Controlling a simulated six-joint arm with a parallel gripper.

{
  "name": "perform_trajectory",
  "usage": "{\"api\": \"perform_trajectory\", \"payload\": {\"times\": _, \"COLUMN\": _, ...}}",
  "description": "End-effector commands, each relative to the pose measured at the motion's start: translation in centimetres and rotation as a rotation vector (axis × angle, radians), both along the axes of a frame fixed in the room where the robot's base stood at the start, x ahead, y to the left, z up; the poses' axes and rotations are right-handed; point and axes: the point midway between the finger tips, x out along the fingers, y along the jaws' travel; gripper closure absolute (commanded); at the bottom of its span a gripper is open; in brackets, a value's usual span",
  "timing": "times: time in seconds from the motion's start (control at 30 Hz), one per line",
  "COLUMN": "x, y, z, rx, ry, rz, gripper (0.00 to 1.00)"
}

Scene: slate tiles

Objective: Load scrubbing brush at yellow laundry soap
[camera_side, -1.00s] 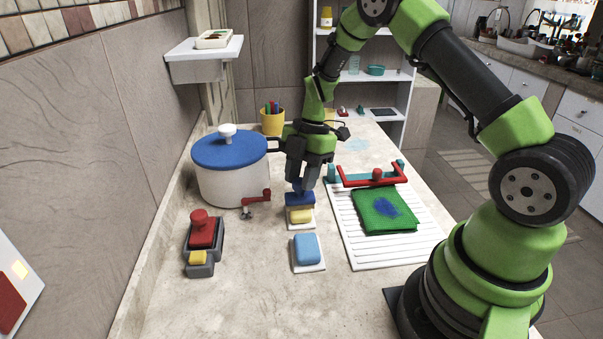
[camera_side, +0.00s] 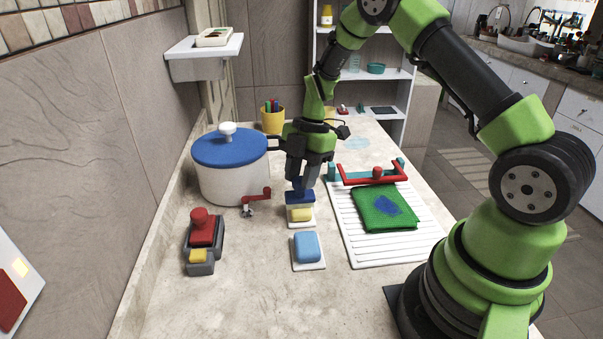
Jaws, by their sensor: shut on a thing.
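My gripper (camera_side: 309,187) is shut on the blue scrubbing brush (camera_side: 299,197), pointing down near the middle of the counter. The brush's bristle side faces down, right at the yellow laundry soap (camera_side: 301,215). The soap sits on a small white dish (camera_side: 303,226). The brush covers the far part of the soap; the bristles look to be on or very close to it, but I cannot tell contact for sure. A blue soap bar (camera_side: 307,247) lies on another white dish nearer the camera.
A white pot with a blue lid (camera_side: 230,150) and red-handled tap stands left. A grey holder with a red piece (camera_side: 202,232) is front left. The front counter is clear.

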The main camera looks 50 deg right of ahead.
Motion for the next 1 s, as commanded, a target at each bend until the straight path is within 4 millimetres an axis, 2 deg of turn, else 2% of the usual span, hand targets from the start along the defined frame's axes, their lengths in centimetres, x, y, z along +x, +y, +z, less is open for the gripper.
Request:
{"api": "perform_trajectory", "payload": {"times": 0.13, "x": 0.0, "y": 0.0, "z": 0.3, "rx": -0.002, "ry": 0.001, "rz": 0.002, "gripper": 0.87}}
{"api": "perform_trajectory", "payload": {"times": 0.8, "x": 0.0, "y": 0.0, "z": 6.1, "rx": -0.001, "ry": -0.002, "rz": 0.002, "gripper": 0.87}}
{"api": "perform_trajectory", "payload": {"times": 1.0, "x": 0.0, "y": 0.0, "z": 6.9, "rx": -0.001, "ry": 0.001, "rz": 0.001, "gripper": 0.87}}
